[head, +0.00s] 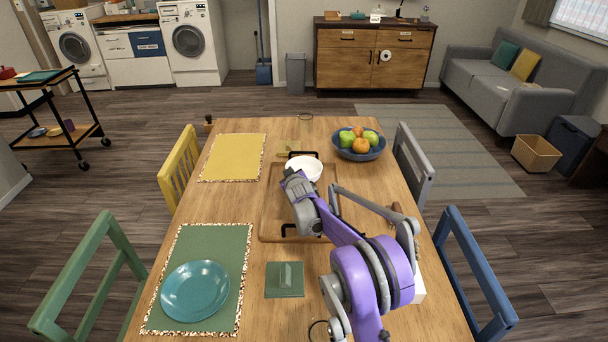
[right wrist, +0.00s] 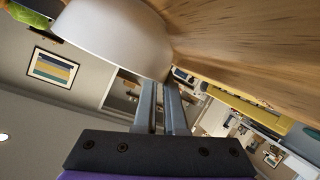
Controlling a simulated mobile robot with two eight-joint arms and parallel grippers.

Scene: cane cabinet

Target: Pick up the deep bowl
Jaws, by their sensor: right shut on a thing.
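The deep bowl (head: 305,168) is white and sits over the far part of the wooden tray (head: 266,215) on the table. My right gripper (head: 293,177) reaches its near left side in the head view. In the right wrist view, the bowl (right wrist: 115,38) fills the top left. The two fingers of my right gripper (right wrist: 162,88) are close together at its rim and shut on it. I cannot tell whether the bowl touches the tray. My left gripper is not in view.
A blue bowl of fruit (head: 360,152) stands to the right of the white bowl. A yellow placemat (head: 233,158) lies to the left. A teal plate (head: 195,290) and a green napkin (head: 285,289) are nearer. Chairs surround the wooden table (head: 180,232).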

